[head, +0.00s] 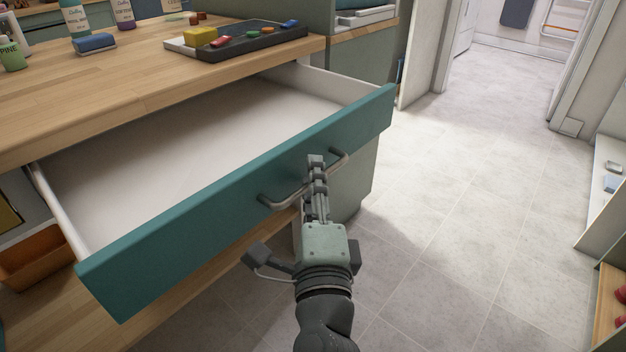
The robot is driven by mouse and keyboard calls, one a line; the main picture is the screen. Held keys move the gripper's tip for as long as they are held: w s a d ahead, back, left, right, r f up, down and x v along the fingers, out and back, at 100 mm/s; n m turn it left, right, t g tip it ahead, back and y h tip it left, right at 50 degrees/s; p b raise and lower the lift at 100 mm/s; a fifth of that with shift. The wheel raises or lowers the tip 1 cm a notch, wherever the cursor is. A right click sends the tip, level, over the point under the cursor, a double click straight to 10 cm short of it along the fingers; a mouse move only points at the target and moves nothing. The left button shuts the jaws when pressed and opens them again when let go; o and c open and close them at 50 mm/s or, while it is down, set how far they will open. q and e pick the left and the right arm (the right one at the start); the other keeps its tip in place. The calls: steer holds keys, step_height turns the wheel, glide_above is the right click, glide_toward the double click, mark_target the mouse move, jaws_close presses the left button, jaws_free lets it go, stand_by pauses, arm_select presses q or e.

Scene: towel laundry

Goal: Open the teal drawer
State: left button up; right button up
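The teal drawer (241,200) is pulled well out from under the wooden counter, and its pale interior (190,145) looks empty. A grey bar handle (284,199) runs across its teal front. My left gripper (317,172) is at the middle of this handle, with its narrow fingers together across the bar; it looks shut on it. The fingers hide the middle part of the handle. My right gripper is not in view.
The wooden counter (130,65) above holds a dark tray (255,44) with colourful items, a blue sponge-like block (95,43) and bottles. An orange bin (38,258) sits below at left. Clear tiled floor (470,170) lies to the right.

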arm_select(q)
steer(key=s+f, duration=0.1)
steer(key=s, duration=0.6)
steer(key=shift+s+d, duration=0.25)
steer(key=shift+d, duration=0.2)
